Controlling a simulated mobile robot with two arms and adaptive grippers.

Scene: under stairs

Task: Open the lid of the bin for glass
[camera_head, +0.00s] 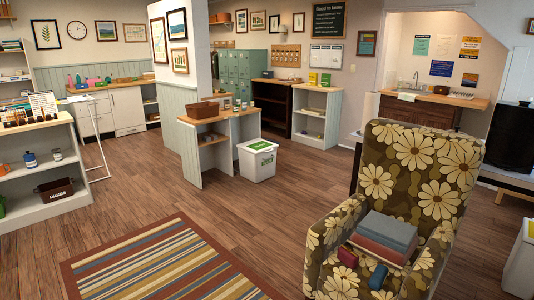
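A white bin (257,168) with a green label stands on the wood floor, at the right end of a pale green counter, in the middle of the room. Its lid (255,145) has a green patch on top and looks closed. The label's writing is too small to read, so I cannot tell if it is for glass. Another white bin-like box (522,262) is cut off by the right edge, and its label is not readable. Neither of my grippers is in view.
A flowered armchair (412,165) with stacked books (385,236) fills the right foreground. A striped rug (165,265) lies at front left. A white shelf (45,200) stands at left. Open floor stretches between the rug and the white bin. A sink counter (425,98) is at back right.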

